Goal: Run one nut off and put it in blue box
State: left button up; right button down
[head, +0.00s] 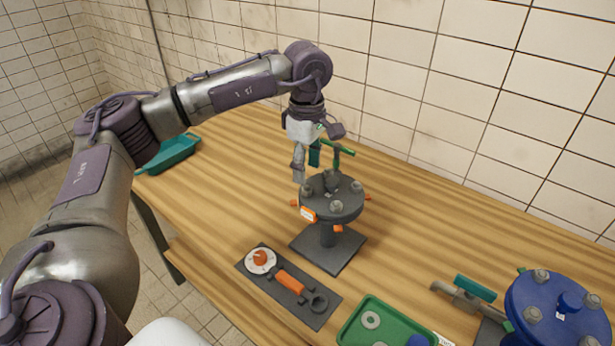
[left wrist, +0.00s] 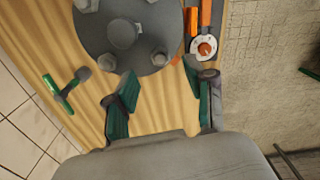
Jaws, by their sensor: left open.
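A grey round flange (head: 325,208) stands on a stem and square base in the middle of the bench. Several grey nuts on studs sit around its top, one nut (head: 356,187) at the right; a raised hub is at its centre. My left gripper (head: 307,168) is over the flange's back-left edge, pointing down. It also shows in the left wrist view (left wrist: 163,88) with its green-padded fingers apart and nothing between them. My right gripper is out of view. I see no clear blue box.
A green tray (head: 360,338) with a washer is at the front edge. A blue flange (head: 540,325) stands right. A teal tray (head: 180,154) is back left.

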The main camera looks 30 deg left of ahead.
aim_at(307, 187)
pick_arm(q)
notch_tip(307, 187, down, 4)
jog(key=shift+r+p, duration=0.15)
jog(key=shift+p, duration=0.2)
jog(key=shift+f, duration=0.65)
jog(key=c, duration=1)
grip_shut()
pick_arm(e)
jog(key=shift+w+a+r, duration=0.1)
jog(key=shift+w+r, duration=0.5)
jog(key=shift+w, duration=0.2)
